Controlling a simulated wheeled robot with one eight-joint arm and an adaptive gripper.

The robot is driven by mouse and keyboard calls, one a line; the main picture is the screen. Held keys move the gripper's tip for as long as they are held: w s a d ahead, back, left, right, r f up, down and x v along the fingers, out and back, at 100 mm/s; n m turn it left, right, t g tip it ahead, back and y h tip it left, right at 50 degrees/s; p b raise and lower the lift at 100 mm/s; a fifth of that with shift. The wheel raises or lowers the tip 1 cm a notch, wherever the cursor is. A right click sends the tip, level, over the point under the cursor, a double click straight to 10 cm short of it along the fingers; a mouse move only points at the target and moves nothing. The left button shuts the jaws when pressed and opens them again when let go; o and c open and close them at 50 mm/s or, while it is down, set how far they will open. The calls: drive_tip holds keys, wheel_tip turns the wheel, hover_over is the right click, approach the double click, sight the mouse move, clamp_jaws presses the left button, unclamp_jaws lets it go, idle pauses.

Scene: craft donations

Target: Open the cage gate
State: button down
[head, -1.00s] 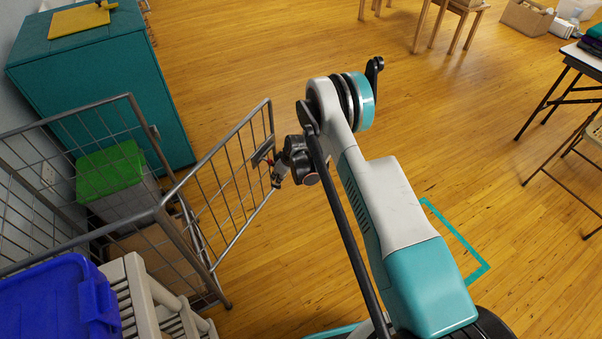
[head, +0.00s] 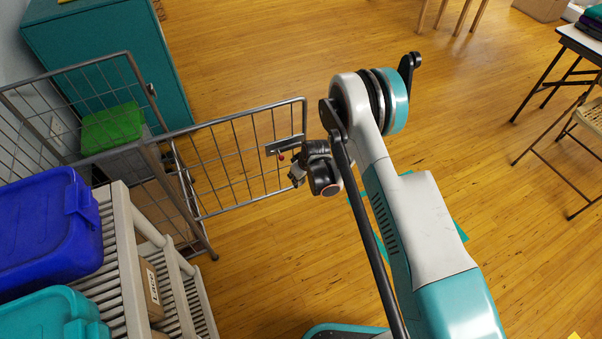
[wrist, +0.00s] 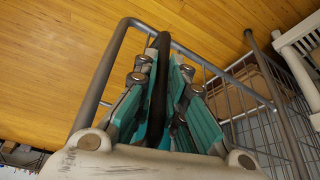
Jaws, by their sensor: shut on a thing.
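The cage gate (head: 235,155) is a grey wire-mesh panel in a tube frame. It stands swung out from the cage (head: 75,110), with an open gap at the cage front. A dark latch plate (head: 285,146) with a small red knob is near its free edge. My gripper (head: 297,174) is at that free edge, beside the latch plate. In the wrist view my teal fingers (wrist: 160,105) are closed around a dark upright handle bar (wrist: 158,75) in front of the gate's frame (wrist: 108,70). The fingertips are partly hidden in the head view.
Inside the cage is a box with a green lid (head: 112,127). A pale shelf rack (head: 118,235) with a blue bin (head: 45,225) and a teal bin (head: 48,318) stands at the lower left. A teal cabinet (head: 105,60) is behind.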

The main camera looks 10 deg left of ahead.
drive_tip(key=shift+d, duration=0.15)
drive_tip(key=c, duration=1.9)
unclamp_jaws()
drive_tip(key=shift+s+r, duration=0.1)
drive_tip(key=v, duration=1.1)
drive_tip(key=shift+s+d+r, duration=0.1)
drive_tip(key=shift+r, duration=0.25)
